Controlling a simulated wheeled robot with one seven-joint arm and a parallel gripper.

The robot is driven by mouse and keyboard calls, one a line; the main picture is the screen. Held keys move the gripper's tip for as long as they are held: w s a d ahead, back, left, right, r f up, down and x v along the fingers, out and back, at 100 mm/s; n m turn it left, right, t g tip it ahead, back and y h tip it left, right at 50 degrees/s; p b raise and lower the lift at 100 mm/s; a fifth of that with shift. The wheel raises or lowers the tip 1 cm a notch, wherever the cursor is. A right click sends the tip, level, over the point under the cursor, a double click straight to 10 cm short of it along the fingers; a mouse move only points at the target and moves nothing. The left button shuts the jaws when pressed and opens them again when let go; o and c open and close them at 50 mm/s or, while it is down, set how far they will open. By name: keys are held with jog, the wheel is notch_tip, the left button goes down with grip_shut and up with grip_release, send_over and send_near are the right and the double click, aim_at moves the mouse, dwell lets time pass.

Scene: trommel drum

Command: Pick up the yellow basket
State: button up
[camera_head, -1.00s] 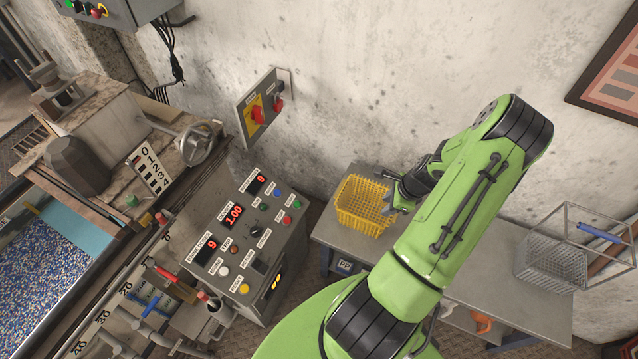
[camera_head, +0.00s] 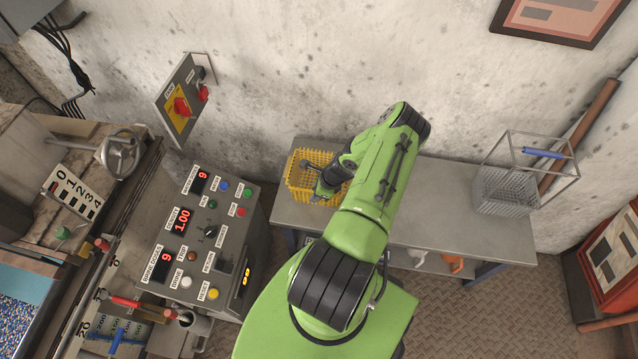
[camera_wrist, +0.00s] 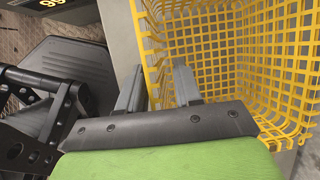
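The yellow basket (camera_head: 297,178) is an open wire-mesh basket standing on the left end of the grey bench. My gripper (camera_head: 312,180) reaches over its right side in the head view and hides part of it. In the wrist view the basket (camera_wrist: 255,50) fills the upper right. My gripper (camera_wrist: 158,88) is open there, its two grey fingers apart. The basket's near side wall runs up between the fingers, one finger outside the mesh and one on the inner side. I cannot tell whether either finger touches it.
The grey bench (camera_head: 425,220) has bare room right of the basket. A grey wire basket (camera_head: 507,190) with a blue handle stands at its right end. A control panel (camera_head: 205,235) stands close on the left, and the concrete wall (camera_head: 330,70) is behind.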

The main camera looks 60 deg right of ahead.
jog(key=shift+w+f, duration=0.2)
jog(key=shift+f, duration=0.2)
jog(key=shift+f, duration=0.3)
grip_shut()
dwell(0.4)
